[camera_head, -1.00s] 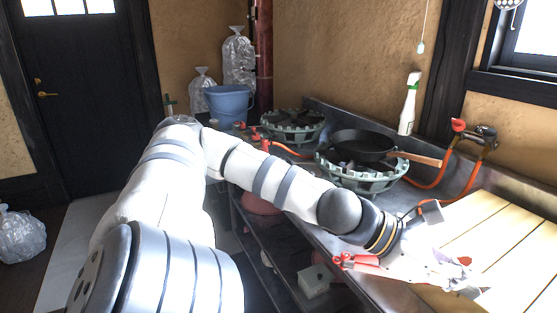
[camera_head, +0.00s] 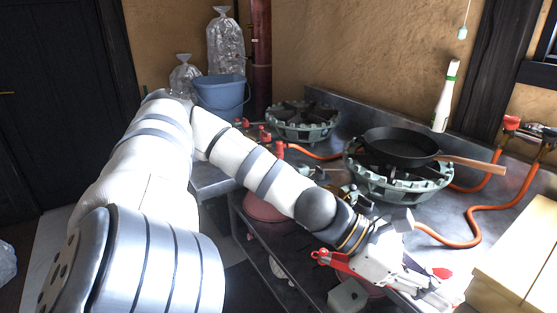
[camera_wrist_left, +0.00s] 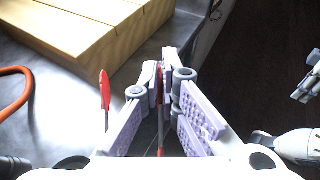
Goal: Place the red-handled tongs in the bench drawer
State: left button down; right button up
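My left gripper (camera_head: 432,292) is at the lower right of the head view, left of the pale wooden slatted block and by the steel counter's front edge. In the left wrist view its fingers (camera_wrist_left: 166,65) are closed together on the red-handled tongs (camera_wrist_left: 104,90). One red handle stands left of the fingers and another red part shows between them, with thin metal running down. A red handle (camera_head: 441,272) also shows in the head view. A grey and white robot part at the wrist view's right edge may be my right gripper (camera_wrist_left: 308,88). I cannot make out the bench drawer.
The slatted wooden block (camera_head: 520,262) is close on the right. A black pan (camera_head: 400,147) sits on a burner behind my gripper, its wooden handle pointing right. An orange hose (camera_head: 470,225) loops over the steel counter. A grey box (camera_head: 347,296) is on the shelf below.

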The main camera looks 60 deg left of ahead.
aim_at(218, 172)
jog(key=k+j, duration=0.1)
jog(key=j, duration=0.4)
jog(key=k+j, duration=0.1)
jog(key=j, duration=0.4)
jog(key=k+j+z, duration=0.1)
jog(key=j, duration=0.4)
jog(key=k+j, duration=0.15)
jog(key=j, duration=0.35)
jog(key=k+j, duration=0.1)
jog(key=j, duration=0.35)
jog(key=k+j+z, duration=0.1)
jog(key=j, duration=0.4)
jog(key=k+j, duration=0.15)
jog(key=j, duration=0.35)
jog(key=k+j, duration=0.15)
jog(key=j, duration=0.3)
